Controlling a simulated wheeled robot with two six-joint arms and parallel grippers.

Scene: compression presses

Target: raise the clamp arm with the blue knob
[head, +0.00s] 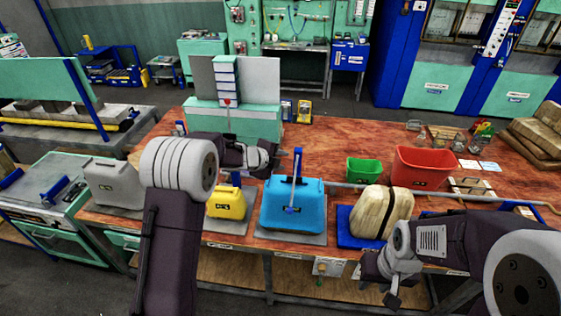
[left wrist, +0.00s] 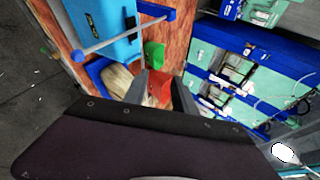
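The light-blue press box (head: 275,207) stands at the front of the wooden table. A blue upright post (head: 298,163) rises at its back. A thin grey clamp arm runs from the post toward the front and ends in a blue knob (head: 290,210), low over the box. In the left wrist view the clamp arm (left wrist: 120,36) crosses beside the box, with its knob (left wrist: 78,56) at the front end. My left gripper (head: 272,160) is behind and left of the knob, apart from it, fingers open and empty. My right gripper (head: 391,288) is low at the front right; its opening is unclear.
A yellow box (head: 227,203) stands left of the blue box and a grey case (head: 113,183) further left. A beige bundle (head: 380,212) sits on a blue pad to the right. Green (head: 363,170) and red (head: 432,167) bins stand behind it.

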